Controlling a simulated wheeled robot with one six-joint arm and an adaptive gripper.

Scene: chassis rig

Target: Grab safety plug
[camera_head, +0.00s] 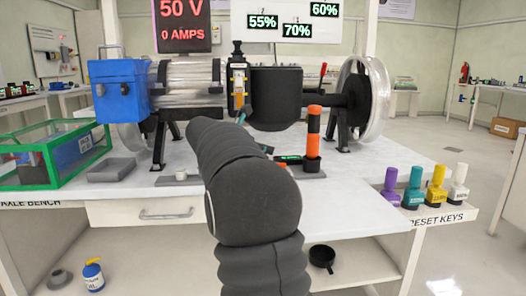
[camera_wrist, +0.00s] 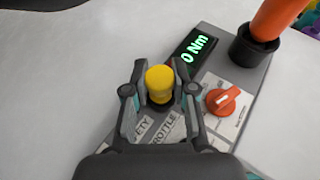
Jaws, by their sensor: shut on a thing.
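The yellow safety plug (camera_wrist: 160,80) stands on a grey control panel (camera_wrist: 219,68), near a label that reads in part "SAFETY". My gripper (camera_wrist: 163,96) is shut on the plug, one finger on each side of it. The yellow top shows between the fingers; its lower part is partly hidden. The plug still looks seated at the panel, but I cannot tell for sure. In the head view my arm hides most of the gripper and the plug.
An orange knob (camera_wrist: 223,100) and a "0 Nm" display (camera_wrist: 195,51) are close right of the plug. An orange-handled tool (camera_head: 313,135) stands upright in a black holder. The axle rig (camera_head: 275,95) rises behind. Coloured reset keys (camera_head: 413,188) stand at the right.

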